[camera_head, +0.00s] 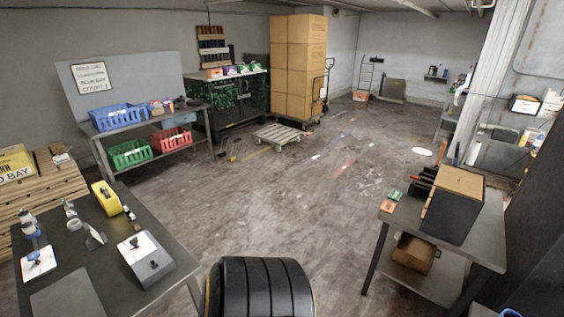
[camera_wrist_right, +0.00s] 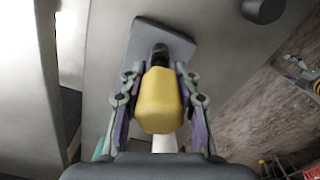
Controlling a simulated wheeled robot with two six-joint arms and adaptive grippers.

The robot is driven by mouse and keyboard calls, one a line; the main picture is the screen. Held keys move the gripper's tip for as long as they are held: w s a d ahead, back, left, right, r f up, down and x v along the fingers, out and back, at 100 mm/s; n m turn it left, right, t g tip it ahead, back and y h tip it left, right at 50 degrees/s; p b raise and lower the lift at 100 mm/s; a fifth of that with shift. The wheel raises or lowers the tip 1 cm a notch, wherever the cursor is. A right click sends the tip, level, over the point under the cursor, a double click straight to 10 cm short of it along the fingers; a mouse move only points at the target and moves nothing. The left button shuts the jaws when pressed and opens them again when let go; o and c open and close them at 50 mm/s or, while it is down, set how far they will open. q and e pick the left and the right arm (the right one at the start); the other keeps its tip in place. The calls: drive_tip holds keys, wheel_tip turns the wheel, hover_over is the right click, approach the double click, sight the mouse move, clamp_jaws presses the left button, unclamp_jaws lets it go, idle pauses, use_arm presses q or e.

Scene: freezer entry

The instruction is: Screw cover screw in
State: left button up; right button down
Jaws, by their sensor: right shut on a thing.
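In the right wrist view my right gripper (camera_wrist_right: 160,92) is shut on a yellow tool handle (camera_wrist_right: 160,105), with one finger on each side of it. A short dark part (camera_wrist_right: 160,54) shows beyond the handle, over a grey plate (camera_wrist_right: 178,42) with rounded corners. I cannot tell whether the dark part touches the plate. No cover screw can be made out; the handle and dark part may hide it. My right gripper and the held tool are not seen in the head view. My left gripper is in neither view.
A dark table (camera_head: 75,270) with small devices stands at left, and another table (camera_head: 385,217) with a dark box (camera_head: 452,212) at right. A low pallet cart (camera_head: 278,136) and stacked cartons (camera_head: 296,70) stand farther back. The floor (camera_head: 300,200) between is mostly clear.

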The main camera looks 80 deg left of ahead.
drive_tip(key=shift+r+p, duration=0.3)
drive_tip(key=shift+p, duration=0.05)
wheel_tip(320, 180, up, 3)
drive_tip(key=p, duration=0.3)
drive_tip(key=shift+f, duration=0.2)
drive_tip(key=shift+r+p, duration=0.45)
drive_tip(key=shift+r, duration=1)
